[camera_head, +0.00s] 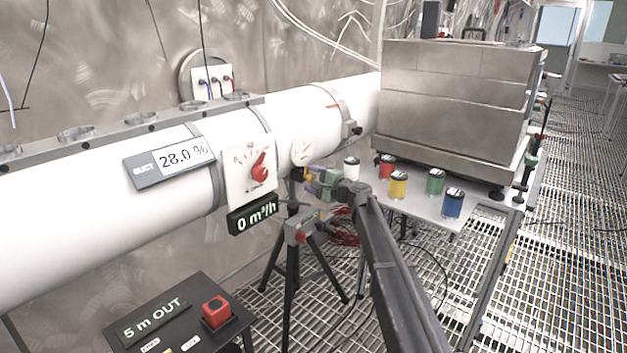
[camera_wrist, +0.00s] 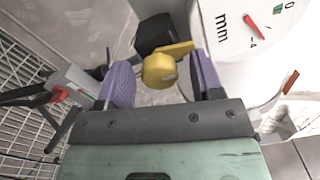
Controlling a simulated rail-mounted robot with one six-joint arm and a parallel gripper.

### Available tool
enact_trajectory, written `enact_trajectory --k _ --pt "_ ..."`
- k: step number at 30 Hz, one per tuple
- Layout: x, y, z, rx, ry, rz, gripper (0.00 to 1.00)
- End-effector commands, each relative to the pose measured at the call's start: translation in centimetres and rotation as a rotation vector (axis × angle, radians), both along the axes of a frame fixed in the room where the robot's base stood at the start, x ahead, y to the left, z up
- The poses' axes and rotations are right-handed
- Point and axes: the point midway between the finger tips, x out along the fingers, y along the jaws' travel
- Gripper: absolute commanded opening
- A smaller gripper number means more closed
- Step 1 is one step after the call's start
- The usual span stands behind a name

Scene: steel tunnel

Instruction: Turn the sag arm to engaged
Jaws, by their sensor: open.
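A yellow knob with a short lever (camera_wrist: 160,70), which looks like the sag arm, sits on a black block (camera_wrist: 155,33) below the white round mm gauge (camera_wrist: 250,25). My gripper (camera_wrist: 162,76) is open, with one purple finger on each side of the yellow knob and a visible gap at both. The lever points right, toward the right fingertip; I cannot tell whether they touch. In the head view the gauge (camera_head: 302,152) is on the white duct, and my gripper (camera_head: 312,182) is just below it. There the yellow part is small and partly hidden.
A red rotary knob (camera_head: 260,170) is on a white panel left of the gauge, above a 0 m³/h display (camera_head: 252,217). A black tripod (camera_head: 290,245) stands below. Several coloured cans, one of them blue (camera_head: 453,203), stand on a shelf at right. A red button (camera_head: 216,311) is at lower left.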

Motion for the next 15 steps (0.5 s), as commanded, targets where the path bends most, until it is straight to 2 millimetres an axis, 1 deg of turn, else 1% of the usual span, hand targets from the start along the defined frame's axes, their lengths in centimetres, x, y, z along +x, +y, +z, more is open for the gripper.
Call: enact_trajectory --k 2,5,12,15 --pt "-0.2 -0.2 0.0 0.0 0.0 0.0 0.6" --pt "-0.9 -1.2 0.0 0.0 0.0 -0.001 0.6" --pt "-4.4 -6.0 0.0 0.0 0.0 -0.002 0.6" --pt "-5.5 -7.7 0.0 0.0 0.0 -0.002 0.6"
